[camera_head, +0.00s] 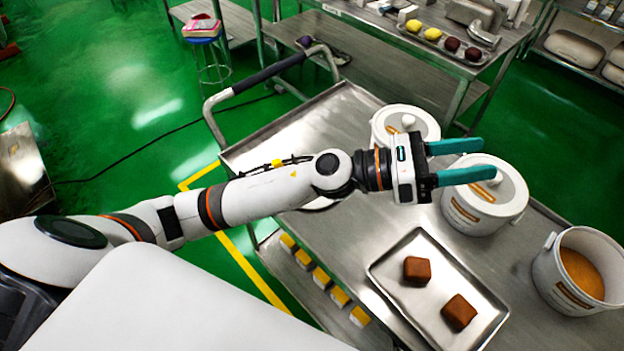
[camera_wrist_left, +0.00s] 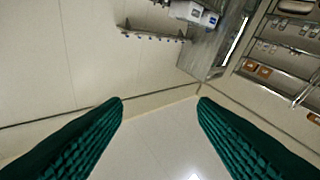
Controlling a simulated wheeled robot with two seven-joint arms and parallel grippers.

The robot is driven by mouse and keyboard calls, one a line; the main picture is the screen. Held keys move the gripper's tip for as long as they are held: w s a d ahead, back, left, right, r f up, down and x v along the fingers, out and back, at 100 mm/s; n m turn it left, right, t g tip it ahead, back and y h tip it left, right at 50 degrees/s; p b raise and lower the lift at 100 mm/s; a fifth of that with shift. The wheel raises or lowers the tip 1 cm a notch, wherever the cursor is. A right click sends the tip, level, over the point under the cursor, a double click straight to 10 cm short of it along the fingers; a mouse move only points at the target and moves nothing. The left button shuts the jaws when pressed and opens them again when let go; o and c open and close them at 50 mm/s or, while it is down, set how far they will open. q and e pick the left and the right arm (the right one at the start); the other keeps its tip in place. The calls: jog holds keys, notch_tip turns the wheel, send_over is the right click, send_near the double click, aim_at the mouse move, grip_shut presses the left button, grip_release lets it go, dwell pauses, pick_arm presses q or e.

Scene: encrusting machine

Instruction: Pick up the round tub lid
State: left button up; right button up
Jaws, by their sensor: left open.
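A white tub (camera_head: 478,216) with a round white lid (camera_head: 508,191) stands on the steel cart, right of the middle in the head view. A second white tub (camera_head: 384,142) with a round lid and a knob (camera_head: 408,120) stands behind it to the left. My left gripper (camera_head: 488,158) is open, its teal fingers pointing right, and overlaps the nearer lid near its knob in the head view. I cannot tell its height above that lid. The left wrist view shows both fingers (camera_wrist_left: 160,105) apart with nothing between them, and no lid. My right gripper is not in view.
An open tub (camera_head: 545,279) with orange filling stands at the right. A metal tray (camera_head: 425,255) with two brown blocks lies in front of the tubs. The cart's push handle (camera_head: 268,72) rises at the back left. A steel table (camera_head: 400,40) stands behind.

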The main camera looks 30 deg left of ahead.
pick_arm(q)
notch_tip(320, 180, down, 10)
jog(key=s+a+m+g+y, duration=0.15)
jog(key=m+g+y, duration=0.6)
jog(key=m, duration=0.75)
jog(key=w+a+f+m+y, duration=0.15)
jog(key=a+y, duration=0.25)
jog(key=a, duration=0.5)
jog(key=w+a+f+m+y, duration=0.1)
jog(key=w+a+m+y, duration=0.25)
jog(key=a, duration=0.45)
jog(key=w+a+f+m+y, duration=0.2)
jog(key=a+y, duration=0.2)
jog(key=a, duration=0.5)
jog(key=shift+g+y, duration=0.4)
jog(key=shift+g, duration=0.05)
jog(key=f+p, duration=0.1)
jog(key=f, duration=0.1)
jog(key=f+p, duration=0.1)
jog(key=f, duration=0.2)
jog(key=shift+w+a+f, duration=0.2)
jog(key=shift+f, duration=0.65)
jog(key=shift+w+f+p, duration=0.15)
jog(key=shift+f+p, duration=0.2)
jog(key=shift+p, duration=0.2)
jog(key=f, duration=0.1)
jog(key=f+p, duration=0.1)
jog(key=f, duration=0.1)
jog(key=shift+w+f, duration=0.25)
jog(key=shift+f, duration=0.45)
